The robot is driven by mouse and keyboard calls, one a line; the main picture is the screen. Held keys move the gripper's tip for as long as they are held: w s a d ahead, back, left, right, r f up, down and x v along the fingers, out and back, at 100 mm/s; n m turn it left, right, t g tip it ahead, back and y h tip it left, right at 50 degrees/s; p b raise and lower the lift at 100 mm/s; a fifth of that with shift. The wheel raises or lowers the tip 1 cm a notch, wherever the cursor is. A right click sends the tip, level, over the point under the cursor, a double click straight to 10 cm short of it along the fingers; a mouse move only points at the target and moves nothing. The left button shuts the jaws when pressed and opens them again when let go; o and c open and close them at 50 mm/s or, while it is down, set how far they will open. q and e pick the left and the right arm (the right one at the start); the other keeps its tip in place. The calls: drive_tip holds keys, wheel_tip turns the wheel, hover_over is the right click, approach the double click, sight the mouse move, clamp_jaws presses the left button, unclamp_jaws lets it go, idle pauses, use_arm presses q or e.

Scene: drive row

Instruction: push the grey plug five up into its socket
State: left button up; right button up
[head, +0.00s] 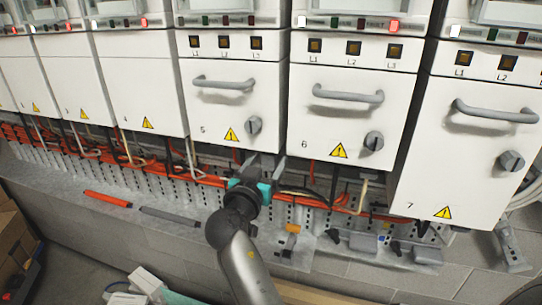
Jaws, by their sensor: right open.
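My right gripper (263,168) is just below the white drawer marked 5 (215,115). Its teal-sided jaws point up and away, with two grey fingers apart. Grey plug five and its socket cannot be made out for sure; the gripper and the drawer's lower edge cover that spot. I see nothing clearly held between the fingers. My left gripper is out of view.
White drawers 6 (337,120) and 7 (467,140) hang to the right, with grey handles and knobs. Orange and black cables run beneath. On the grey ledge lie a red stick (107,199), a grey stick (170,217) and grey blocks (362,242).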

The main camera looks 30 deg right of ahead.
clamp_jaws()
idle(0.7)
idle(0.8)
